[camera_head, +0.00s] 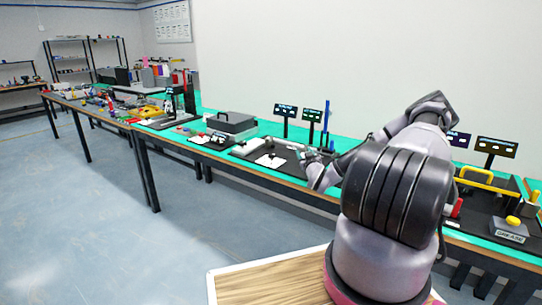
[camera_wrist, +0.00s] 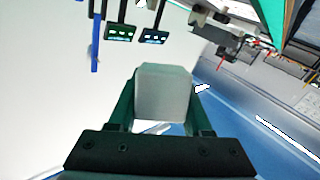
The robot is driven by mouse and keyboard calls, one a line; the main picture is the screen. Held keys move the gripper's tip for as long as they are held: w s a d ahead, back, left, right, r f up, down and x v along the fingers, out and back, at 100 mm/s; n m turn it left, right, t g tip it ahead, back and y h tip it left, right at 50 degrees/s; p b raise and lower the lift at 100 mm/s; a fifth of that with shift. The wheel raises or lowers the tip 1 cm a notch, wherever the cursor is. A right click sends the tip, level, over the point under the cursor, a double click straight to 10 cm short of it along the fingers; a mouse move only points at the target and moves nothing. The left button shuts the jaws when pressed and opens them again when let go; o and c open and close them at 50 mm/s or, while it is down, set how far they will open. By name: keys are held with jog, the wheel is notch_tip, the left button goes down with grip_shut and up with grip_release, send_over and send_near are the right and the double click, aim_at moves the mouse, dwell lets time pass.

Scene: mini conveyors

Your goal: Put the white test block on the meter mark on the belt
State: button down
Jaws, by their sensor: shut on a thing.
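The white test block (camera_wrist: 163,90) is between the two dark green fingers of my gripper (camera_wrist: 162,98) in the wrist view. The fingers are shut on its sides, and the block appears clear of any surface there. In the head view my gripper (camera_head: 308,156) is at the end of the outstretched arm, over a black mat on the green bench. The block is too small to make out in that view. I cannot make out the belt or its meter mark in either view; part of the bench is hidden behind my arm.
Small displays on posts (camera_head: 285,111) and blue uprights (camera_head: 326,116) stand at the back of the bench. A white card (camera_head: 269,160) lies on the mat, with a grey box (camera_head: 231,122) further left. A yellow handle (camera_head: 489,178) and a GREASE box (camera_head: 508,230) are at right.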

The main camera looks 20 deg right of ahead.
jog(key=s+a+r+n+y, duration=0.2)
jog(key=s+a+y, duration=0.1)
jog(key=s+a, duration=1.25)
jog(key=m+h, duration=0.2)
jog(key=h, duration=0.1)
send_over(303, 178)
jog(key=f, duration=0.2)
jog(key=shift+a+r, duration=0.1)
jog(key=shift+r, duration=0.15)
notch_tip(303, 178, down, 10)
jog(key=shift+r, duration=0.15)
